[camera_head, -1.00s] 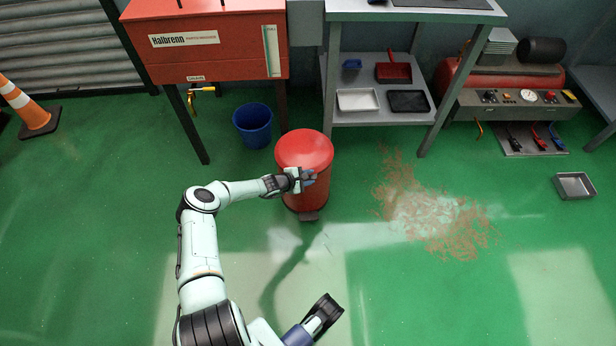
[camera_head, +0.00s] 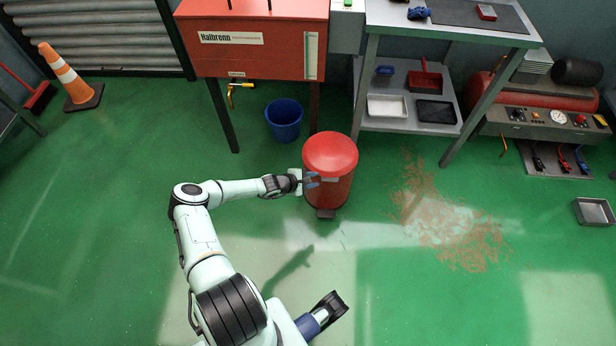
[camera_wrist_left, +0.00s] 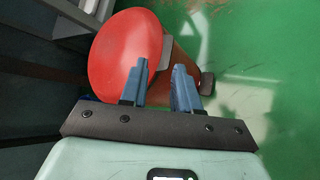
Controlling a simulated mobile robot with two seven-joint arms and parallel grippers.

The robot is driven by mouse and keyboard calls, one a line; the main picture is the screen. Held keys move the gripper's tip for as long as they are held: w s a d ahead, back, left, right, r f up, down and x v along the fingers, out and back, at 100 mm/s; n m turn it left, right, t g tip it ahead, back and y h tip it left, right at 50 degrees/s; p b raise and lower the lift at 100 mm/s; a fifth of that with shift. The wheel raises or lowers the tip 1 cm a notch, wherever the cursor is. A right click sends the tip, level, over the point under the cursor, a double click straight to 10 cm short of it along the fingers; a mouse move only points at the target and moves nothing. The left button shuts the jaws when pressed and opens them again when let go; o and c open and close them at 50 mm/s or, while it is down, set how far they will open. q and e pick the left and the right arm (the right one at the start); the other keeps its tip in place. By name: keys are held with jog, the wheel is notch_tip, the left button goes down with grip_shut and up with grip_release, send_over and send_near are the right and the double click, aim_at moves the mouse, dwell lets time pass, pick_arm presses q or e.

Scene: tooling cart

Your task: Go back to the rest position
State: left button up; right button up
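My left gripper (camera_head: 312,181) is at the end of my outstretched left arm. It shows in front of the left side of a red pedal bin (camera_head: 342,190), whose round red lid is down. In the left wrist view the two blue fingers (camera_wrist_left: 158,85) stand apart with nothing held between them. The red bin lid (camera_wrist_left: 125,48) is just beyond them. I cannot tell whether a finger touches the bin. My right gripper cannot be made out in these views.
A blue bucket (camera_head: 284,122) stands behind the bin, beside a red parts washer (camera_head: 255,45). A grey workbench (camera_head: 450,28) is at the back right. Brown debris (camera_head: 450,225) lies on the floor near a metal tray (camera_head: 594,212). A traffic cone (camera_head: 72,80) stands at the far left.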

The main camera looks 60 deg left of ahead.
pick_arm(q)
jog(key=shift+s+r, duration=0.35)
jog(key=shift+s, duration=0.3)
jog(key=shift+r, duration=0.1)
